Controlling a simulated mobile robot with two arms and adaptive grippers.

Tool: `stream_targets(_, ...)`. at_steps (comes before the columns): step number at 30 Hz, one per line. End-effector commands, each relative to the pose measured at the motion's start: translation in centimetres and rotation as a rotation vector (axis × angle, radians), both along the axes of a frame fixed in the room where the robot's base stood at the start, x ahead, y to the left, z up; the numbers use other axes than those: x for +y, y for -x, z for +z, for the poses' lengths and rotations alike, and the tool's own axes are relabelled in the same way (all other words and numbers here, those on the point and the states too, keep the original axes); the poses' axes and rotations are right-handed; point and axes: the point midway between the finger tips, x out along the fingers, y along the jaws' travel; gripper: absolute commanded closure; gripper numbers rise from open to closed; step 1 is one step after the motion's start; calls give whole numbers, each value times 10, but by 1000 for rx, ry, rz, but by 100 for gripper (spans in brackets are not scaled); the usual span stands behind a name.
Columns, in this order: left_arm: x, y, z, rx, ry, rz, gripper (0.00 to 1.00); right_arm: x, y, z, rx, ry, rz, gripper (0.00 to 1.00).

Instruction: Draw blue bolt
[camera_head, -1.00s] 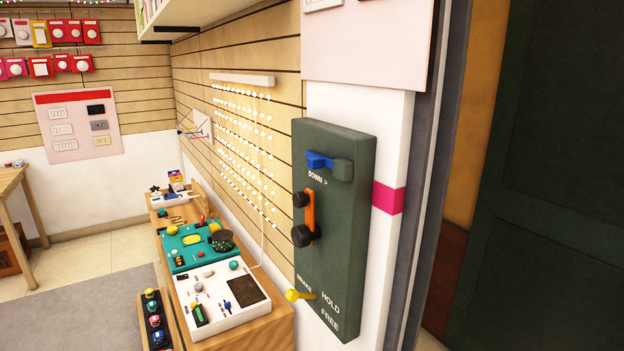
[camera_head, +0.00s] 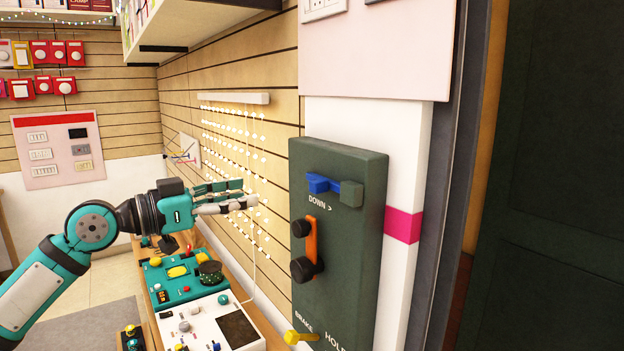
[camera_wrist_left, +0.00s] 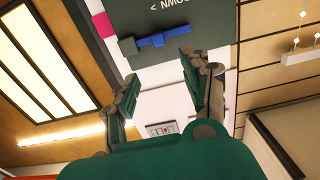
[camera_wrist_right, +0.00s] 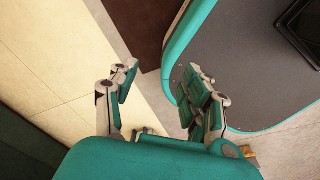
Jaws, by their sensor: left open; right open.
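The blue bolt (camera_head: 320,184) sits near the top of the dark green panel (camera_head: 340,250), above the words "DOWN >". Its right end meets a green-grey block (camera_head: 351,193). My left gripper (camera_head: 252,198) is open and empty, to the left of the panel at about the bolt's height. In the left wrist view the bolt (camera_wrist_left: 165,40) shows beyond and between the two open fingers (camera_wrist_left: 158,75), apart from them. My right gripper (camera_wrist_right: 158,85) is open and empty, low above the floor, and is out of the head view.
Below the bolt, the panel carries an orange lever with black knobs (camera_head: 312,240) and a yellow brake handle (camera_head: 300,337). A bench with teal (camera_head: 180,289) and white (camera_head: 232,299) control boards stands below my left arm. A string-light curtain (camera_head: 235,150) hangs on the slatted wall behind.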

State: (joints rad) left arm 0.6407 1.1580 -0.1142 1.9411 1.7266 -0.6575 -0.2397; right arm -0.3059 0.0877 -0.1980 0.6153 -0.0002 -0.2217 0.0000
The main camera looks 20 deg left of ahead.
Motion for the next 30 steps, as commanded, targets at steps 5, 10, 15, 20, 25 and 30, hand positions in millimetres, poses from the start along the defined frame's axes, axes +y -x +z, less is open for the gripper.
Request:
stream_targets(5,-25,-30,9,-3,5,-4,52,3,-7,29,-12,-4,-1,52)
stream_targets(10,-48,-60,9,-3,6,-3,52,7,-9,47,-15,-10,-2,52)
stream_targets(15,-69,-89,7,-1,5,-1,52,12,-9,61,-14,-15,-3,52)
stream_targets(20,-85,-109,5,-1,3,1,52,13,-9,71,-14,-17,-2,52)
stream_targets(25,-94,-120,3,-2,3,1,52,12,-8,75,-13,-15,-1,52)
stream_targets(30,-96,-123,1,-2,1,2,52,9,-8,75,-13,-12,0,52)
